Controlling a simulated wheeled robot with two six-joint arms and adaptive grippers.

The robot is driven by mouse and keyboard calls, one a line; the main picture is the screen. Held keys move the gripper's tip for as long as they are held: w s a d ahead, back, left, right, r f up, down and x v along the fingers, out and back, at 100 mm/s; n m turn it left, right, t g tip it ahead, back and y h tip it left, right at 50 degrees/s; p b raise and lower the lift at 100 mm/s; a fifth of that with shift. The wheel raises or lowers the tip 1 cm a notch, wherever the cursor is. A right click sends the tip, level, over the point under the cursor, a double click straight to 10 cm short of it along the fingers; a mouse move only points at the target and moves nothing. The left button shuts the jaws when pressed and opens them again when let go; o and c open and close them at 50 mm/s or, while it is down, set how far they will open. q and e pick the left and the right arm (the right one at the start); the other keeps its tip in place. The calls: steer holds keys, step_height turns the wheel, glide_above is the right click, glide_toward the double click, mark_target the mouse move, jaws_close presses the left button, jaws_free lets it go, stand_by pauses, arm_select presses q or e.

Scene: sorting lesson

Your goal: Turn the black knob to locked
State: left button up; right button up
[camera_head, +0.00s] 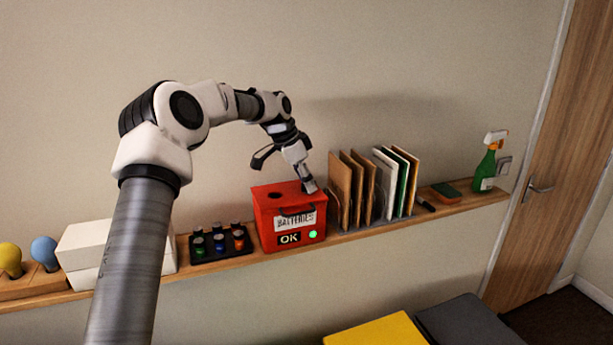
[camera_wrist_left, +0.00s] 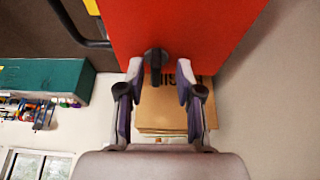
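The red battery box (camera_head: 262,222) stands on the wooden shelf, with a "BATTERIES" label, an "OK" display and a lit green light on its front. In the left wrist view its red face (camera_wrist_left: 185,30) fills the top middle. The black knob (camera_wrist_left: 156,62) sits at the edge of that face, with its grip bar pointing down in the picture. My left gripper (camera_head: 309,187) is at the box's right upper side. In the wrist view its open fingers (camera_wrist_left: 159,72) stand on either side of the knob, with gaps visible. The knob is hidden in the head view. My right gripper is not in view.
A rack of upright folders (camera_head: 357,187) stands close to the box's right. A black tray of small coloured items (camera_head: 219,253) and a white box (camera_head: 84,240) stand to its left. A green spray bottle (camera_head: 486,170) is at the shelf's right end.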

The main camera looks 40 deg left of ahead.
arm_select(q)
steer(key=shift+w+a+f, duration=0.2)
steer(key=shift+f, duration=0.05)
steer(key=shift+s+d+r, duration=0.1)
steer(key=shift+d+r, duration=0.05)
steer(key=shift+s+d+r, duration=0.3)
steer(key=shift+s+d, duration=0.05)
jaws_close()
steer(key=shift+a+f, duration=0.1)
steer(key=shift+a, duration=0.05)
